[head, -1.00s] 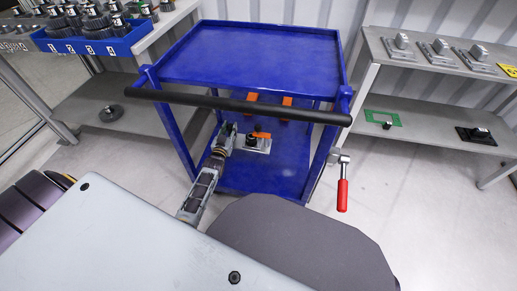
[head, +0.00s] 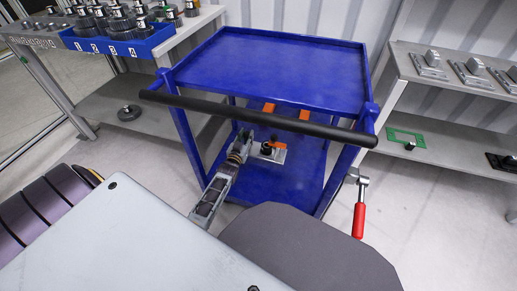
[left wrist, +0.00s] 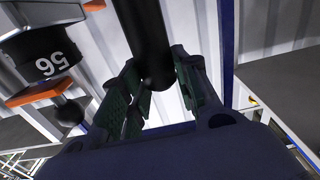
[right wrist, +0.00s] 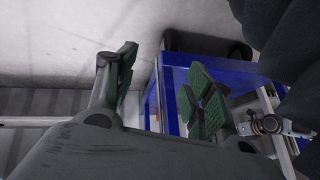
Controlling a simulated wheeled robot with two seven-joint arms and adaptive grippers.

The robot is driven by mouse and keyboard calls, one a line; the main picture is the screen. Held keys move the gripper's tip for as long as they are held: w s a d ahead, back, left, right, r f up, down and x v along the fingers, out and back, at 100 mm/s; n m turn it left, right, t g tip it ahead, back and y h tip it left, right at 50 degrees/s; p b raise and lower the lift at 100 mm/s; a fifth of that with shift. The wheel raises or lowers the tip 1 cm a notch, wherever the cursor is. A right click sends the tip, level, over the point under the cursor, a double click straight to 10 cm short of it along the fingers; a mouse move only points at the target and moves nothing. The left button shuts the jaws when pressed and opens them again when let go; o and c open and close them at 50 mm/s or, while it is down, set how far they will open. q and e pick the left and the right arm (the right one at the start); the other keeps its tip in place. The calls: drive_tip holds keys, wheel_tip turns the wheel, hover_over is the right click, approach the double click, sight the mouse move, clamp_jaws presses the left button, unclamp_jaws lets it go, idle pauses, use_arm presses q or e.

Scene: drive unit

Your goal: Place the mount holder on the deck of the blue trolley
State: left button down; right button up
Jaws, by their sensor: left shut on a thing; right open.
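The mount holder (head: 277,156) shows in the head view as a light grey plate with a black knob and an orange part, over the lower deck (head: 250,189) of the blue trolley. My left gripper (head: 244,138) is shut at its left side. In the left wrist view the fingers (left wrist: 158,88) close around the end of a black cylinder. I cannot tell whether the plate touches the deck. My right gripper (right wrist: 165,78) is open and empty in the right wrist view, with blue trolley parts beyond it; it is not visible in the head view.
The trolley's black handle (head: 215,107) and blue top tray (head: 275,70) overhang the lower deck. Orange pieces (head: 304,114) show behind the handle. A red-handled lever (head: 358,220) stands by the right leg. Shelves with parts flank the trolley.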

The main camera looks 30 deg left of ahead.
use_arm(q)
drive_tip(key=shift+f+b, duration=0.55)
drive_tip(key=shift+f, duration=0.4)
drive_tip(key=shift+w+f+b, duration=0.1)
drive_tip(key=shift+f+b, duration=0.85)
drive_tip(key=shift+f, duration=0.9)
use_arm(e)
drive_tip(key=shift+t+y, duration=0.3)
drive_tip(key=shift+w+a+f, duration=0.1)
drive_tip(key=shift+a+f, duration=0.1)
drive_tip(key=shift+f, duration=0.85)
drive_tip(key=shift+a+f, duration=0.15)
drive_tip(key=shift+f, duration=0.85)
use_arm(q)
drive_tip(key=shift+f+b, duration=1.1)
drive_tip(key=shift+f, duration=0.8)
use_arm(e)
drive_tip(key=shift+w+a+f, duration=0.1)
drive_tip(key=shift+a+f, duration=0.1)
drive_tip(key=shift+f, duration=0.8)
use_arm(q)
drive_tip(key=c, duration=1.4)
unclamp_jaws()
drive_tip(key=shift+f, duration=0.2)
drive_tip(key=o, duration=0.3)
drive_tip(key=shift+s+d, duration=0.1)
drive_tip(key=shift+s, duration=0.15)
use_arm(e)
drive_tip(key=shift+r, duration=0.15)
